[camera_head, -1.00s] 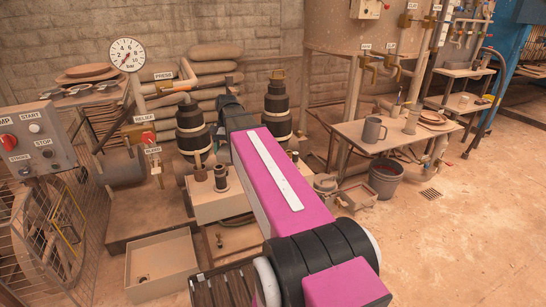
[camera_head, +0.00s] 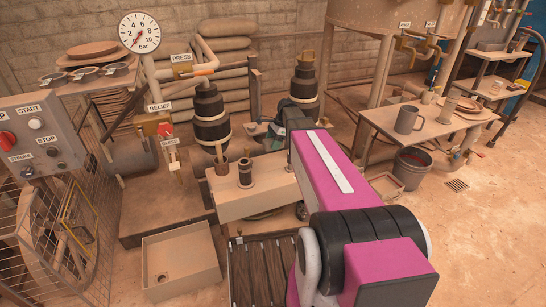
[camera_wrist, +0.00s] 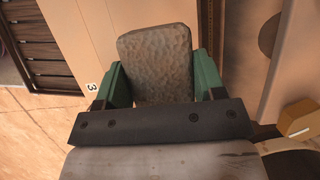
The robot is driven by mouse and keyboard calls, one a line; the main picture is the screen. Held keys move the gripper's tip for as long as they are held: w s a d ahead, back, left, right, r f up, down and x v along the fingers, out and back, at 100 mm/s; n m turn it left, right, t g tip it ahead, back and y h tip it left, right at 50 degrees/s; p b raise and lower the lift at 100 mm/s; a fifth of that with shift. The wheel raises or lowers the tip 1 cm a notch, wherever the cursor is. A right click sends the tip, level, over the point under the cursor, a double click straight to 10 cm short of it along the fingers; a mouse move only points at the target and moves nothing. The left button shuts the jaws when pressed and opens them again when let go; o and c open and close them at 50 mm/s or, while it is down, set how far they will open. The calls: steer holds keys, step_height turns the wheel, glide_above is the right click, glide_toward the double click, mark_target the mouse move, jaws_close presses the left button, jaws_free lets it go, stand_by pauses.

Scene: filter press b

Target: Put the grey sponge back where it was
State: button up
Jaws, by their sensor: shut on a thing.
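The grey sponge (camera_wrist: 156,62) is a rough, rounded block between the two green fingers of my gripper (camera_wrist: 158,82) in the wrist view. The fingers are shut on its sides, and its far end sticks out beyond them. In the head view my gripper (camera_head: 270,132) is partly hidden behind my pink arm, near the black ringed columns. The sponge cannot be made out clearly there.
A pale box with two short posts (camera_head: 245,173) stands left of my arm, with an open tray (camera_head: 180,262) in front. A dark slatted rack (camera_head: 262,268) is below. On the right are a bench (camera_head: 435,132) with a mug (camera_head: 408,119) and a bucket (camera_head: 412,172).

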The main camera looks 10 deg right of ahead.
mark_target(270, 161)
step_height(270, 161, down, 7)
steer(key=shift+f, duration=0.15)
steer(key=shift+f, duration=0.1)
stand_by(0.3)
steer(key=o, duration=0.9)
steer(key=shift+c, duration=0.2)
steer(key=v, duration=1.2)
steer(key=shift+a, duration=0.15)
